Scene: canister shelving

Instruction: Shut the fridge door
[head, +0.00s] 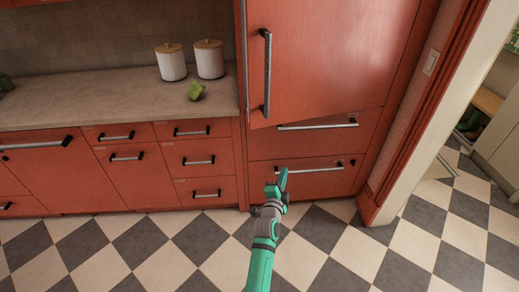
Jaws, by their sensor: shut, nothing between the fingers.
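The fridge door (335,55) is a tall red panel with a long vertical handle (267,75) near its left edge. Its lower edge slants against the drawer fronts below, and its left side stands a little out, so it looks slightly ajar with the hinge on the right. My gripper (283,174) is shut and empty. In the head view it appears below the door, in front of the lower drawer, apart from the door and handle. The inside of the fridge is hidden.
Two red drawers with bar handles (318,126) sit under the door. A counter (90,98) on the left bears two white canisters (171,62) (209,59) and a green object (196,91). A doorway opens at right. The checkered floor (200,240) is clear.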

